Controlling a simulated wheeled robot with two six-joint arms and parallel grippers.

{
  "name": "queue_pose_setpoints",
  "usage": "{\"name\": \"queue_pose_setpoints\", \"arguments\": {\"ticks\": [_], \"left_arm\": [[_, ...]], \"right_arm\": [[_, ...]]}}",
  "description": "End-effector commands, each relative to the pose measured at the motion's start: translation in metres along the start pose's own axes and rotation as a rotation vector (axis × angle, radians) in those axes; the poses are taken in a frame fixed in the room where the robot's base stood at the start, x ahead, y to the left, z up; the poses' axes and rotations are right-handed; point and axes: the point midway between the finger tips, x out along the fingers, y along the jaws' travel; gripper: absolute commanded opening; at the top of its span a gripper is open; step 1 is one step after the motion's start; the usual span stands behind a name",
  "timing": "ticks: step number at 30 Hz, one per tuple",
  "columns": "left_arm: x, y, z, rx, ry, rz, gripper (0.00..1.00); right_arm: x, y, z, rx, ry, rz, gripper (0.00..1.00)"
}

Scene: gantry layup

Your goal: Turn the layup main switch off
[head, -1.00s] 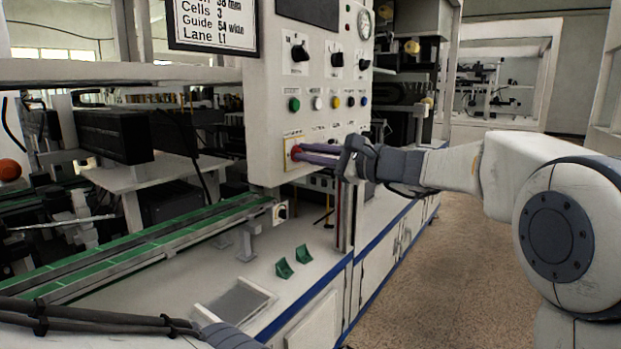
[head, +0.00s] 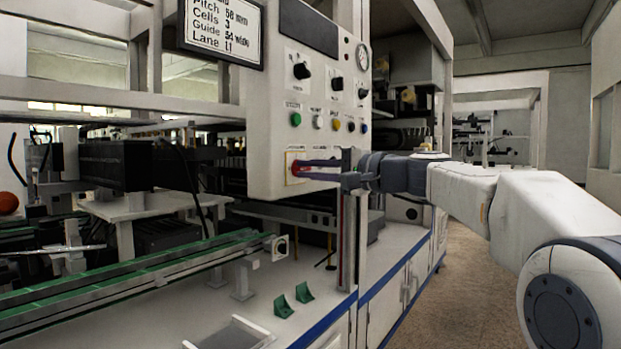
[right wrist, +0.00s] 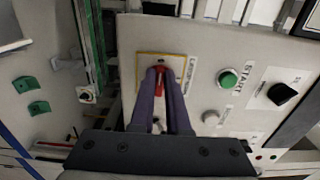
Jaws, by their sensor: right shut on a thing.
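The main switch is a red handle (head: 296,168) on a yellow-edged plate at the lower left of the white control panel (head: 270,110). In the right wrist view the red handle (right wrist: 161,90) shows between the two purple fingers, in front of its yellow-edged plate (right wrist: 141,66). My right gripper (head: 306,169) reaches in from the right with its fingertips at the handle. It is shut on the handle, and the fingers hide part of it. I cannot read the switch's position. My left gripper is not in view.
Above the switch are a green START button (head: 296,119), other small buttons and black knobs (head: 302,71). A sign (head: 222,30) hangs at upper left. Below lie a green-topped rail (head: 140,272) and two green brackets (head: 304,292) on the bench. The aisle floor at right is open.

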Motion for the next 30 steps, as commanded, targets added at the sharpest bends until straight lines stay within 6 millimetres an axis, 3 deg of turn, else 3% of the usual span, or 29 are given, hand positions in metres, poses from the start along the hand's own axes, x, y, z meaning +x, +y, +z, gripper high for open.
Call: {"name": "queue_pose_setpoints", "arguments": {"ticks": [15,16,18,30], "left_arm": [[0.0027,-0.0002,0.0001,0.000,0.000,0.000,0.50],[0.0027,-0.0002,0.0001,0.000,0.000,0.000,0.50],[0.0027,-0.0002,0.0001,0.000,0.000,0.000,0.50],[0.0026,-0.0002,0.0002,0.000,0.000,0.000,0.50]], "right_arm": [[0.0003,0.0030,0.0015,-0.020,-0.007,0.007,0.00],[0.0003,0.0030,0.0015,-0.020,-0.007,0.007,0.21],[0.0003,0.0028,0.0014,-0.020,-0.007,0.006,0.44],[-0.0066,0.0011,-0.0002,-0.017,-0.001,0.003,0.44]]}}
